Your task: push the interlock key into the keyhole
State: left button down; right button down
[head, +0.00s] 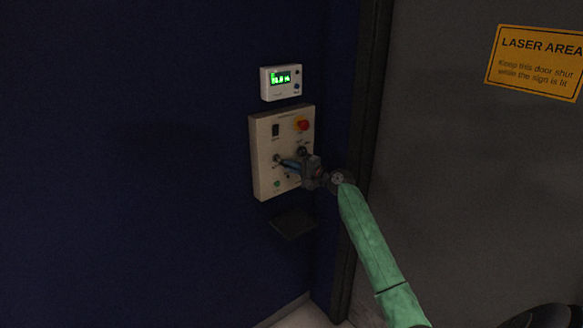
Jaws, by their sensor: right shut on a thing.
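A beige control panel (264,180) is fixed to the dark blue wall. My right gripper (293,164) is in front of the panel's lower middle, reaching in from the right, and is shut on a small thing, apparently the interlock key. The key is too small and too covered by the fingers to make out. The finger tips lie close to a small round fitting (277,158) on the panel's left side, which may be the keyhole. I cannot tell whether the key touches it. My left gripper is not in view.
The panel has a red button (302,125), a dark switch (276,130) and a green light (277,184). A white display unit (268,88) sits above, a dark shelf (293,223) below. A grey door (470,180) with a yellow sign (535,62) stands right.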

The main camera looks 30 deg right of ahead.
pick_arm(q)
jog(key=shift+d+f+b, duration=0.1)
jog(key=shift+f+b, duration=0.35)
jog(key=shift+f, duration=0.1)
pick_arm(e)
jog(key=shift+w+a, duration=0.15)
jog(key=shift+w, duration=1.55)
jog(key=c, duration=1.5)
grip_release()
jog(key=shift+o, duration=0.2)
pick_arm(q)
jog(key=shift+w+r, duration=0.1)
